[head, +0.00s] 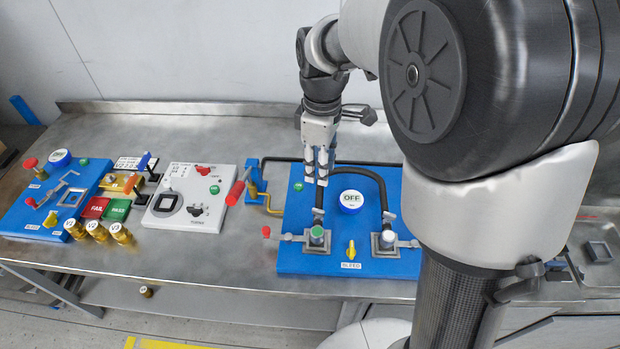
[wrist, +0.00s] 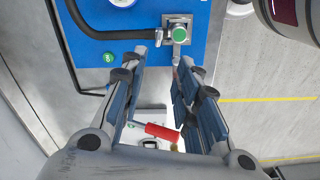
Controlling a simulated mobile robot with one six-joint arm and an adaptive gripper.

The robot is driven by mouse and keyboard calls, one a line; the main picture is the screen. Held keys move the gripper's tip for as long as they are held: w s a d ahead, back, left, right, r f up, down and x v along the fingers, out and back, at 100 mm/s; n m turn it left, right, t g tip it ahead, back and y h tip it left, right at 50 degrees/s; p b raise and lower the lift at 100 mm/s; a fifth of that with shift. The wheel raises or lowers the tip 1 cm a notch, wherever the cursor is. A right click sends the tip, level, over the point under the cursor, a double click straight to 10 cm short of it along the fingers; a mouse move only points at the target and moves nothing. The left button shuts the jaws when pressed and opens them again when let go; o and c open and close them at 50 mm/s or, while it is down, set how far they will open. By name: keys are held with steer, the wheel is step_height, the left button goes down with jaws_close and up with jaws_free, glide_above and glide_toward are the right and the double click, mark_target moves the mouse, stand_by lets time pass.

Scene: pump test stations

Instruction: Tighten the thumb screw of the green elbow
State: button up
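The green-topped elbow (head: 317,235) stands on a grey square mount at the front left of the blue station board (head: 340,265). A black hose joins it. It also shows at the top of the wrist view (wrist: 180,34). A grey metal piece (head: 289,237) sticks out from its left side; I cannot tell how far its screw is turned. My gripper (head: 316,180) is above the board, behind the elbow in the head view, pointing down. In the wrist view its fingers (wrist: 166,62) are apart with nothing held between them.
A second elbow (head: 386,240) is at the board's right. A round OFF dial (head: 351,201) and yellow knob (head: 351,250) lie between them. The black hose (head: 365,172) arches behind. A red-handled tool (head: 236,190) lies left of the board, beside a white panel (head: 186,215).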

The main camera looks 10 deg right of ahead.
mark_target(318, 210)
step_height(318, 210, down, 16)
steer(key=b, duration=0.5)
steer(key=shift+w+r, duration=0.1)
steer(key=shift+c, duration=0.5)
jaws_close()
